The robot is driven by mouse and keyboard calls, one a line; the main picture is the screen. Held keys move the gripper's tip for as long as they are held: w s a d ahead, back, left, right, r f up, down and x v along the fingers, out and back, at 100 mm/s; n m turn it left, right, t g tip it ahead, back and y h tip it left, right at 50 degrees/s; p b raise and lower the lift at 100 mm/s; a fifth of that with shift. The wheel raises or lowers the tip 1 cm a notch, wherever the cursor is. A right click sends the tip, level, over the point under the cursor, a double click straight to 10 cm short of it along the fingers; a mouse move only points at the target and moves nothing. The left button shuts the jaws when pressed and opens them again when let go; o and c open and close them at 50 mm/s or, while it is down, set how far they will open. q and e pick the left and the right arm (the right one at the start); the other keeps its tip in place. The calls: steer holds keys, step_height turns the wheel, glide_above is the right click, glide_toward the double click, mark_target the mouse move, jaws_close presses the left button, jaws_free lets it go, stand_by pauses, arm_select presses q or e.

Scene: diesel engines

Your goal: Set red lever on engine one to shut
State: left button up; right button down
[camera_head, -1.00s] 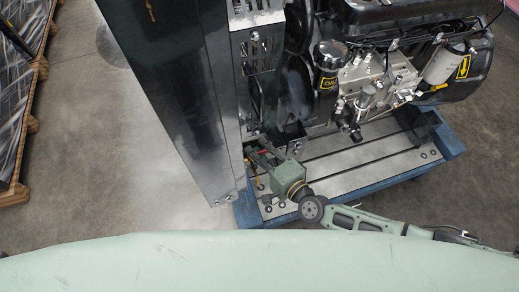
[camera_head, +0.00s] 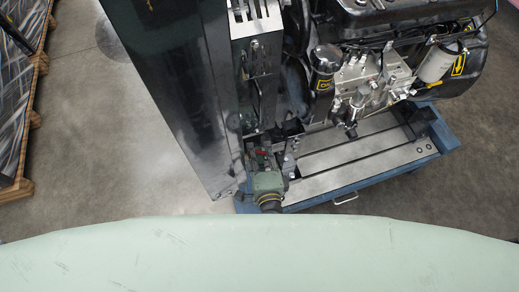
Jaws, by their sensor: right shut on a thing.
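The red lever (camera_head: 262,152) shows as a small red piece low beside the dark radiator side of the engine (camera_head: 375,70). My right gripper (camera_head: 261,160) is at the lever and shut on it. Its fingers hide most of the lever, so its exact angle is hard to read. The green wrist stands just below, over the near left corner of the stand. My left gripper is not in view.
A tall dark panel (camera_head: 180,80) stands close to the left of my right gripper. The engine rests on a blue-edged stand (camera_head: 350,165) with metal rails. Open concrete floor (camera_head: 100,150) lies left, with a wooden pallet (camera_head: 25,160) at the far left.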

steer(key=shift+s+f, duration=0.2)
steer(key=shift+f, duration=0.1)
steer(key=c, duration=2)
jaws_free()
steer(key=shift+o, duration=0.8)
steer(key=shift+w+r, duration=0.15)
steer(key=v, duration=1.2)
